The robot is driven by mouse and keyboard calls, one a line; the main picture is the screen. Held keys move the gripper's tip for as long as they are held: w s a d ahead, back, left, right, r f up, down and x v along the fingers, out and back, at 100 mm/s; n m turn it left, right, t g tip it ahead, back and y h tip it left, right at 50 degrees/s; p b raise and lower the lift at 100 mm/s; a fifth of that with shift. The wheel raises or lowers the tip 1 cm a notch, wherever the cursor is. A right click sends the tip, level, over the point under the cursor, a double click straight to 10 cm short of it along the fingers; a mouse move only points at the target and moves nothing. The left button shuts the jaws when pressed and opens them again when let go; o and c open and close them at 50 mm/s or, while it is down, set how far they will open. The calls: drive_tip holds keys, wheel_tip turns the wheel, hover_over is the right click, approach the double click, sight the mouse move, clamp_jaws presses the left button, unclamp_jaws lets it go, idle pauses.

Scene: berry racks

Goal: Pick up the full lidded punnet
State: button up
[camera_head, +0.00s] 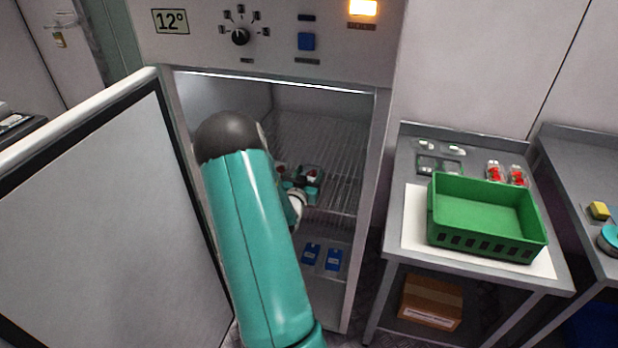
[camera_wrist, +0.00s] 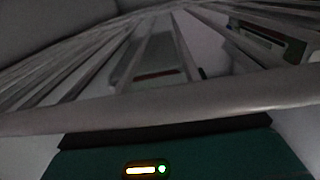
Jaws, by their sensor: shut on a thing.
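A punnet (camera_head: 311,171) with a dark rim and some red in it sits on the wire shelf inside the open cabinet, in the head view. My gripper (camera_head: 302,189) is at its near side, shut on it. My arm hides part of the shelf. A little red of another item (camera_head: 281,169) shows left of it, partly hidden by my arm. Lid and fill are too small to make out. In the wrist view, pale box shapes with reddish bands show dimly through the shelf bars, one ahead (camera_wrist: 155,72) and one at right (camera_wrist: 268,42). The fingertips do not show there.
The cabinet door (camera_head: 105,215) stands open at left. A thick shelf rail (camera_wrist: 160,112) crosses close in front of the wrist camera. Blue packs (camera_head: 322,257) lie on the cabinet floor. A green crate (camera_head: 485,215) stands on the right table, with two red-filled punnets (camera_head: 505,174) behind it.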

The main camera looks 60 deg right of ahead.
wheel_tip(320, 180, up, 2)
drive_tip(key=shift+r, duration=0.25)
drive_tip(key=a+r, duration=0.2)
drive_tip(key=r, duration=0.1)
drive_tip(key=s+a+r, duration=0.1)
drive_tip(key=a+r, duration=0.1)
drive_tip(key=shift+s+a+r, duration=0.15)
drive_tip(key=shift+a+r, duration=0.2)
drive_tip(key=shift+r, duration=0.05)
drive_tip(key=s+a+r, duration=0.2)
drive_tip(key=a+r, duration=0.2)
drive_tip(key=a, duration=0.4)
drive_tip(key=shift+s+a, duration=0.35)
drive_tip(key=shift+a, duration=0.05)
